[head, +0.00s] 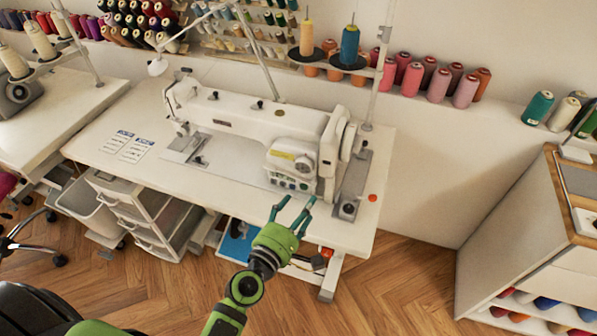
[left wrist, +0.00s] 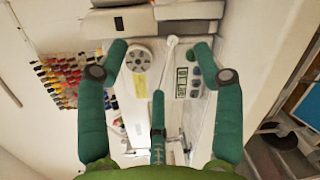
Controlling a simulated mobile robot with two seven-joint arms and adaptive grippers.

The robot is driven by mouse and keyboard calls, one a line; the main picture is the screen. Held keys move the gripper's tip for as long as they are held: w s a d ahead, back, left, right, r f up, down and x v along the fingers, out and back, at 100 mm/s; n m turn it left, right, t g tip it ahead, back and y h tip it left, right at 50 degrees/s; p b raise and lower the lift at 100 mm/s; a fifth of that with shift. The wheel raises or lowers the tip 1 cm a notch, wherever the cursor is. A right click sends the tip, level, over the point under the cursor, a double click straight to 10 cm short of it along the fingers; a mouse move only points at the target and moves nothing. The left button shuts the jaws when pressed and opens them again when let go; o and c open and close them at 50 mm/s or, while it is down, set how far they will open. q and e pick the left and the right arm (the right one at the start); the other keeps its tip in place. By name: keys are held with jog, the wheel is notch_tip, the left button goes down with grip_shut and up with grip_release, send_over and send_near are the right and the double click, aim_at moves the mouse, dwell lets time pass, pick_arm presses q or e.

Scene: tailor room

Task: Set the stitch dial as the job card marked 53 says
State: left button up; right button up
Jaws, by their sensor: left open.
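The white sewing machine (head: 270,125) stands on a white table. The round grey dial (head: 303,164) is on its front housing, beside a yellow label. In the left wrist view the dial (left wrist: 139,57) shows between my fingers, nearer the left one; its setting is too small to read. Two printed cards, an upper one (head: 118,141) and a lower one (head: 136,150), lie on the table's left part; I cannot read their numbers. My left gripper (head: 293,206) is open and empty, in front of the machine below the dial, apparently apart from it. My right gripper is not in view.
A small control panel (head: 289,182) sits below the dial. A red button (head: 372,198) is at the table's right front corner. A thread stand with two cones rises behind the machine. White drawers (head: 145,215) stand under the table.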

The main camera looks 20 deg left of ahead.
aim_at(303, 168)
pick_arm(q)
jog(key=w+a+r+n+y, duration=0.1)
jog(key=w, duration=0.1)
jog(key=w+n+t, duration=0.1)
jog(key=w+n, duration=0.1)
jog(key=w+a+r+n+y+p, duration=0.1)
jog(key=w+n, duration=0.1)
jog(key=w, duration=0.1)
jog(key=shift+a+r+y, duration=0.3)
jog(key=shift+r, duration=0.05)
jog(key=shift+w, duration=0.6)
jog(key=c, duration=1.1)
